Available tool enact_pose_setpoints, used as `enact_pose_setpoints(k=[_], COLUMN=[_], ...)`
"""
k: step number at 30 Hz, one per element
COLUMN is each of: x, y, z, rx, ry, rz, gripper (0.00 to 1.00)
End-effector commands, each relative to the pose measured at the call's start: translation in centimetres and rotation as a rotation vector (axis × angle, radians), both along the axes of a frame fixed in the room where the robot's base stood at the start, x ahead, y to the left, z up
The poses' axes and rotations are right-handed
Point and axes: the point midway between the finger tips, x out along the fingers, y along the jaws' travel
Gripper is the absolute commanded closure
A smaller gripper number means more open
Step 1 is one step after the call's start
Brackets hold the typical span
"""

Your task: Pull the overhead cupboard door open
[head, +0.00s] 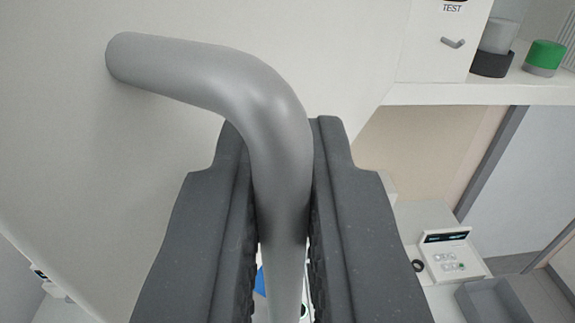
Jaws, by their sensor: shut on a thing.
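A pale cupboard door (60,150) fills the left and upper middle of the head view, close to me. A thick grey bent handle (190,75) comes out of the door at the upper left and curves down towards the bottom middle. My gripper (283,150) has its two dark fingers on either side of the handle's straight part and is shut on it. The fingers hide part of the handle and the door behind. The door's edge runs slanting at the upper right, with a gap to the cabinet beyond.
Below stand a white panel device (450,255) and a grey bin (495,298).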

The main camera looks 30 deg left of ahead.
Motion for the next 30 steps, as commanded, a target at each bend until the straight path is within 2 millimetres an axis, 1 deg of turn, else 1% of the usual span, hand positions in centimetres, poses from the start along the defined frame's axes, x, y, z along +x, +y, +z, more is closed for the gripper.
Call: enact_pose_setpoints(k=[4,20,21,22,23,30], x=[0.05,0.13,0.12,0.13,0.12,0.13], y=[-0.38,-0.31,-0.30,-0.29,-0.28,-0.19], z=[-0.20,-0.22,-0.21,-0.21,-0.19,-0.10], rx=[0.002,0.002,0.002,0.002,0.002,0.001], ry=[0.004,0.004,0.004,0.004,0.004,0.002], rz=[-0.002,0.002,0.002,0.003,0.003,0.003], gripper=[1.00,1.00,0.84,0.76,0.74,0.74])
